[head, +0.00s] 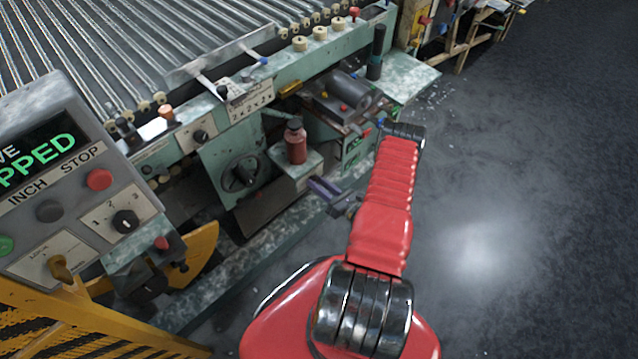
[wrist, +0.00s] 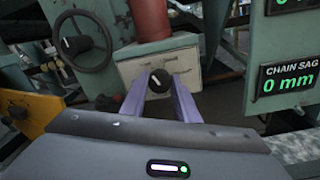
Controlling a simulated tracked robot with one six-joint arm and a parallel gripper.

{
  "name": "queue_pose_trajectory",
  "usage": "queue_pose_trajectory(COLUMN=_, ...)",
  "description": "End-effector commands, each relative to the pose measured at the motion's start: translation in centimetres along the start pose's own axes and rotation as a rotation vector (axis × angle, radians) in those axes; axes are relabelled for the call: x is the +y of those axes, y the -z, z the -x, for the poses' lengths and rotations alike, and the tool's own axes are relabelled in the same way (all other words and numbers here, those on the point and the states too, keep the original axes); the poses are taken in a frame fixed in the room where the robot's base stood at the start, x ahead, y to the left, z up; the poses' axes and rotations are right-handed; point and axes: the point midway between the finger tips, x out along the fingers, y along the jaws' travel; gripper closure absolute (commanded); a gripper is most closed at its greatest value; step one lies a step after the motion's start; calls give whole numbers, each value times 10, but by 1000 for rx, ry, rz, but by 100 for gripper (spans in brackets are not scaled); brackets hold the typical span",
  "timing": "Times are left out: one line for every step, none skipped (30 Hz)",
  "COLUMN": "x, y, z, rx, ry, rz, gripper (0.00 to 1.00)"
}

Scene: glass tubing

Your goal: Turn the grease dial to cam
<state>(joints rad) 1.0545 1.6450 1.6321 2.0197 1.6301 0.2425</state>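The grease dial is a small black round knob (wrist: 159,81) with a white pointer mark tilted to the upper left, on a pale plate below a red cylinder (wrist: 151,18). The plate's lettering is too small to read. My gripper (wrist: 160,84) has its two purple fingers spread, one on each side of the knob as seen in the wrist view. Whether they touch it I cannot tell. In the head view my gripper (head: 322,187) is just below and right of the red bottle (head: 295,141); the dial itself cannot be made out there.
A black handwheel (wrist: 82,45) is left of the dial. A chain sag display (wrist: 288,84) reading 0 mm is at the right. In the head view, a control panel (head: 75,185) stands at the left with a yellow guard (head: 80,320) below. Open floor (head: 520,200) lies right.

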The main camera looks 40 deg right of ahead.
Motion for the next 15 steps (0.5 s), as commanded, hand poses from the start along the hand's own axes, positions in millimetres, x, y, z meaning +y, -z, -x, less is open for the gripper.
queue_pose_trajectory(x=0, y=0, z=0, rx=0, ry=1, rz=0, gripper=79)
queue_pose_trajectory(x=0, y=0, z=0, rx=0, ry=1, rz=0, gripper=81)
queue_pose_trajectory(x=0, y=0, z=0, rx=0, ry=1, rz=0, gripper=84)
queue_pose_trajectory(x=0, y=0, z=0, rx=0, ry=1, rz=0, gripper=86)
queue_pose_trajectory(x=0, y=0, z=0, rx=0, ry=1, rz=0, gripper=88)
queue_pose_trajectory(x=0, y=0, z=0, rx=0, ry=1, rz=0, gripper=91)
queue_pose_trajectory(x=0, y=0, z=0, rx=0, ry=1, rz=0, gripper=93)
queue_pose_trajectory(x=0, y=0, z=0, rx=0, ry=1, rz=0, gripper=95)
queue_pose_trajectory(x=0, y=0, z=0, rx=0, ry=1, rz=0, gripper=95)
queue_pose_trajectory(x=0, y=0, z=0, rx=0, ry=1, rz=2, gripper=95)
queue_pose_trajectory(x=0, y=0, z=0, rx=0, ry=2, rz=5, gripper=95)
queue_pose_trajectory(x=0, y=0, z=0, rx=0, ry=2, rz=13, gripper=95)
queue_pose_trajectory(x=0, y=0, z=0, rx=1, ry=2, rz=21, gripper=95)
queue_pose_trajectory(x=0, y=0, z=0, rx=1, ry=2, rz=32, gripper=95)
queue_pose_trajectory(x=0, y=0, z=0, rx=2, ry=2, rz=48, gripper=95)
